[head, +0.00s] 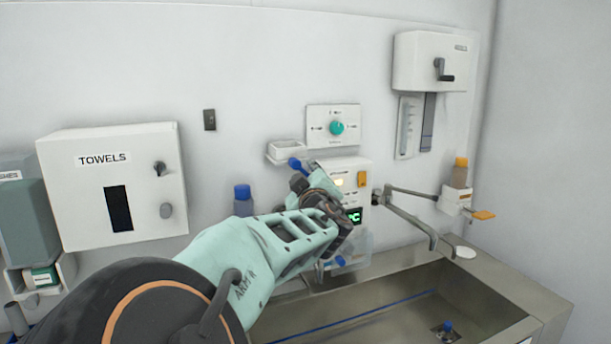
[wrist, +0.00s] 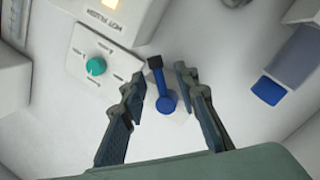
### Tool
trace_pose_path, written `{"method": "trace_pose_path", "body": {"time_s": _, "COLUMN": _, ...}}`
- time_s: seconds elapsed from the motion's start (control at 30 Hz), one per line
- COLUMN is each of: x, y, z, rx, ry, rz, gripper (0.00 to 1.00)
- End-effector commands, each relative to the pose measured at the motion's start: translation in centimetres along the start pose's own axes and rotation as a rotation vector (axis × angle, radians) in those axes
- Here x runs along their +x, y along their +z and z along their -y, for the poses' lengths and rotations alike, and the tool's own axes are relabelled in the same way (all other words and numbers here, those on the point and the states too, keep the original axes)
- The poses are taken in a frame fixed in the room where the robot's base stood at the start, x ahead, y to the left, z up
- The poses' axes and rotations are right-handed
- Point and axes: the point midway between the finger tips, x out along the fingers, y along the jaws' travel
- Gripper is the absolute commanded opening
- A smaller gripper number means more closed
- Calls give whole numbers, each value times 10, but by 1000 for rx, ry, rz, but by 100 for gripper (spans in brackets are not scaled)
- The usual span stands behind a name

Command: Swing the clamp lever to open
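A small lever with a blue round hub and arm and a black end (wrist: 163,94) is mounted on a white wall plate in the wrist view; it looks like the clamp lever. In the head view its blue part (head: 296,163) shows just beyond my fingers. My gripper (wrist: 155,95) is open, with one dark finger on each side of the lever. I see gaps between the fingers and the lever, and nothing is held. In the head view my gripper (head: 305,180) reaches towards the wall and hides much of the lever.
A panel with a teal knob (head: 337,128) is right of the lever in the head view. A control box (head: 350,168), a blue-capped bottle (head: 243,205) and a white tray (head: 287,149) are close by. A towel dispenser (head: 105,185) hangs left; a tap (head: 410,218) stands over the sink (head: 505,320).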

Motion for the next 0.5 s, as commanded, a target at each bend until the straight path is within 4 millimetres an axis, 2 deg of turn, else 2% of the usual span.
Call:
{"method": "trace_pose_path", "body": {"time_s": 0.07, "x": 0, "y": 0, "z": 0, "rx": 0, "ry": 0, "rz": 0, "gripper": 28}}
{"method": "trace_pose_path", "body": {"time_s": 0.33, "x": 0, "y": 0, "z": 0, "rx": 0, "ry": 0, "rz": 0, "gripper": 0}}
{"method": "trace_pose_path", "body": {"time_s": 0.5, "x": 0, "y": 0, "z": 0, "rx": -1, "ry": 0, "rz": 0, "gripper": 0}}
